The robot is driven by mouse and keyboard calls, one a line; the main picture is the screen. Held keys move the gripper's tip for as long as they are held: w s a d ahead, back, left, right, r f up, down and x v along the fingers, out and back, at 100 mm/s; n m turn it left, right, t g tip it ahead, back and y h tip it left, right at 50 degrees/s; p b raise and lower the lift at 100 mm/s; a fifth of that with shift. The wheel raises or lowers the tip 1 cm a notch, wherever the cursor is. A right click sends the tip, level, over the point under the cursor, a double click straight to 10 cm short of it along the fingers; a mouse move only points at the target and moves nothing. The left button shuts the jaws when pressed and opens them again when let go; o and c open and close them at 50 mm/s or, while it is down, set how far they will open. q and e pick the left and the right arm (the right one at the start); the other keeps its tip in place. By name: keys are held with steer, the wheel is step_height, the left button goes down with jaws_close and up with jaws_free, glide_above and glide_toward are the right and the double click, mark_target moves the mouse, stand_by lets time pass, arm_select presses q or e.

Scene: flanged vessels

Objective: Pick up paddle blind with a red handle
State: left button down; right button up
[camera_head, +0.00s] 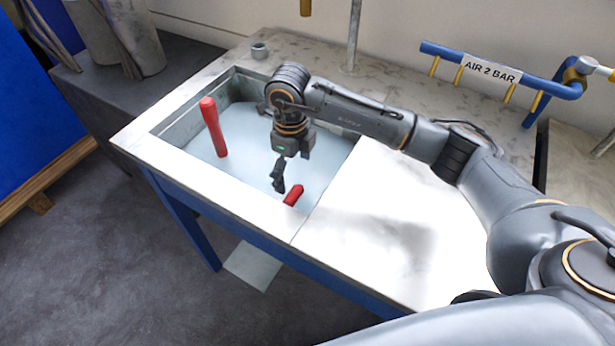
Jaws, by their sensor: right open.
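A long red handle (213,127) sticks up, slightly tilted, from the whitish sink basin (185,122) at its left side. A second, shorter red handle (293,195) shows near the basin's front edge. The blind plates that would belong to these handles are not visible in the milky basin. My right gripper (278,184) hangs down over the basin, open, with its fingers just left of and above the shorter handle in the picture. It appears empty; I cannot tell whether it touches the handle. My left gripper is not in view.
The sink bench has a clear worktop (375,215) on the right, under my right arm. A tap pipe (353,35) and a small metal cup-like part (260,50) stand behind the basin. A blue air pipe (450,55) runs at the back right.

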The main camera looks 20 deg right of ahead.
mark_target(293, 192)
step_height(293, 192, down, 3)
steer(key=shift+w+r, duration=0.1)
steer(key=shift+f, duration=0.35)
steer(key=f, duration=0.1)
steer(key=f+p, duration=0.1)
steer(key=shift+s+a+f, duration=0.25)
steer(key=shift+f, duration=0.1)
step_height(293, 192, down, 2)
steer(key=shift+w+f, duration=0.1)
steer(key=shift+f, duration=0.15)
steer(key=shift+c, duration=0.9)
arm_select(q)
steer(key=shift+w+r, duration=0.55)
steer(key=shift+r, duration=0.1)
arm_select(e)
steer(key=shift+w, duration=0.1)
steer(key=c, duration=1.7)
